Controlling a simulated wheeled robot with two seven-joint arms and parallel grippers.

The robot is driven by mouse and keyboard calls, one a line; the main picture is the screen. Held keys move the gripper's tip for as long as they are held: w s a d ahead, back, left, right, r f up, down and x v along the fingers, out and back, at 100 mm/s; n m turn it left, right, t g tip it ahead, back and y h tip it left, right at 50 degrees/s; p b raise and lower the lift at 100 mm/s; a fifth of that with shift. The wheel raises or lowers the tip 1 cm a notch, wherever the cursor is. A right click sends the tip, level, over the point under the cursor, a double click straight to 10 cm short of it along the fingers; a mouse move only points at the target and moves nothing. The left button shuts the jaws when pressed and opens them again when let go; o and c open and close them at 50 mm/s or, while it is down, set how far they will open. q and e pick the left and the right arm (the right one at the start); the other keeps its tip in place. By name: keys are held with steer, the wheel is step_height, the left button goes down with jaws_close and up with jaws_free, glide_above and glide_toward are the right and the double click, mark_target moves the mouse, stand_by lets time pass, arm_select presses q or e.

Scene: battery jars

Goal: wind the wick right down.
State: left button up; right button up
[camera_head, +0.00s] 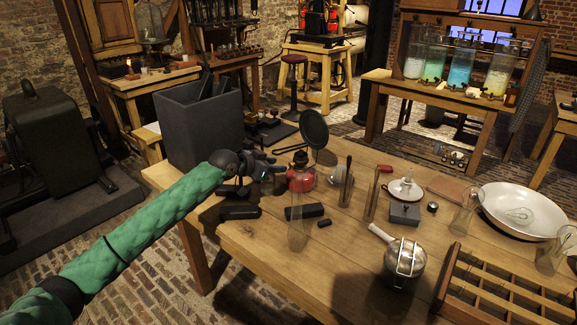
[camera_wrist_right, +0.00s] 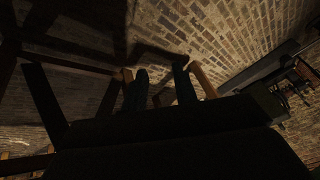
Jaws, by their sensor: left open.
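A red oil lamp (camera_head: 301,179) with a dark burner on top stands near the table's left end. No wick shows clearly. A dark round disc (camera_head: 314,129) on a stem stands just behind it. A clear glass chimney (camera_head: 297,232) stands in front of the lamp. My left gripper (camera_head: 268,167), on the green-sleeved arm, is open just left of the lamp at burner height. I cannot tell whether it touches the lamp or its winder. My right arm is not in the head view. The right wrist view is dark, with finger-like shapes (camera_wrist_right: 160,90) against a brick wall.
A metal flask (camera_head: 404,258), a white dish (camera_head: 523,210) and a wooden rack (camera_head: 505,292) fill the right side. A grey bin (camera_head: 198,125) stands behind my left arm.

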mark_target(290, 164)
arm_select(q)
steer(key=shift+p+x, duration=0.35)
steer(key=shift+x, duration=2.35)
jaws_close()
